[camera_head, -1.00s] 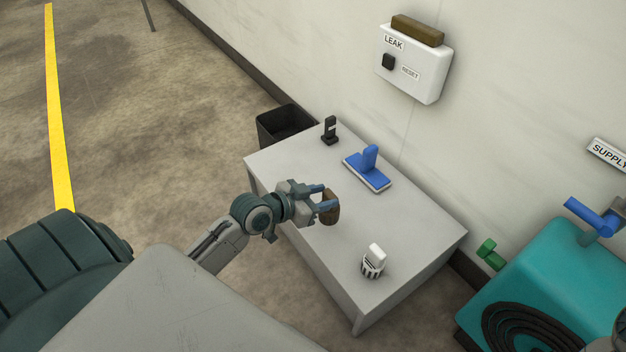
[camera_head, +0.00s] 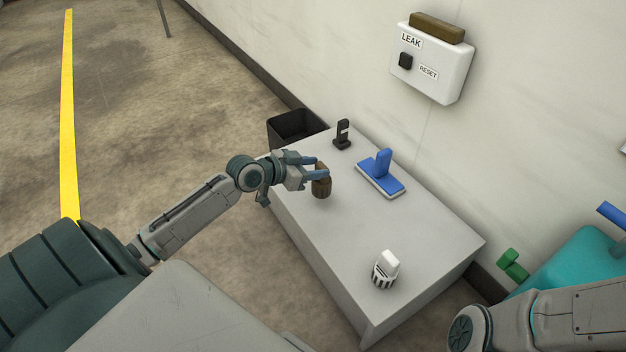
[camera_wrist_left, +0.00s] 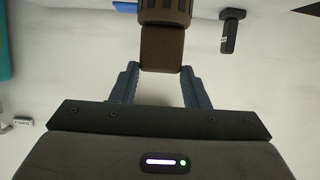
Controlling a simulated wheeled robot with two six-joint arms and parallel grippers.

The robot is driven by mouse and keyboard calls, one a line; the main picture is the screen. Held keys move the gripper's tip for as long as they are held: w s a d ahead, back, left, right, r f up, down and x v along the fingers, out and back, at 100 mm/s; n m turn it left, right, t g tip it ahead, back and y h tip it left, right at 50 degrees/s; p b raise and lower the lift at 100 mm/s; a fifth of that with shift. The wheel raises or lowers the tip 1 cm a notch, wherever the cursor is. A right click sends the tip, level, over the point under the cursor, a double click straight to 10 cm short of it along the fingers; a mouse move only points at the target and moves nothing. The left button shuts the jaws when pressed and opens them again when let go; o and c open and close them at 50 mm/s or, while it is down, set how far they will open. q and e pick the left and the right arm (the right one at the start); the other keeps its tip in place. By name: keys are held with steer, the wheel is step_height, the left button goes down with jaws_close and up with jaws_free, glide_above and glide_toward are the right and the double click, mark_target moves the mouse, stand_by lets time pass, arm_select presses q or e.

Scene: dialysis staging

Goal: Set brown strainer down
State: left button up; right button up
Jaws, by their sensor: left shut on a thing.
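The brown strainer (camera_head: 321,187) is upright at the left part of the grey table (camera_head: 375,260). My left gripper (camera_head: 318,172) is shut on its upper part. In the left wrist view the strainer (camera_wrist_left: 163,45) shows between the two fingers (camera_wrist_left: 160,75), with its ribbed part beyond them. I cannot tell whether its base touches the table top. My right gripper is out of view; only part of my right arm shows at the lower right.
A black upright item (camera_head: 342,134) and a blue-handled block on a white base (camera_head: 381,175) stand along the table's wall side. A white strainer-like item (camera_head: 386,268) stands near the right end. A black bin (camera_head: 292,127) is beyond the table. The table's middle is clear.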

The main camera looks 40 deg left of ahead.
mark_target(313, 182)
arm_select(q)
steer(key=shift+w+a+f, duration=0.1)
steer(key=shift+a, duration=0.05)
steer(key=shift+f+b, duration=0.25)
steer(key=shift+b, duration=0.1)
steer(key=shift+f+b, duration=0.9)
steer(key=shift+f, duration=0.45)
steer(key=shift+f, duration=0.2)
steer(key=o, duration=1.3)
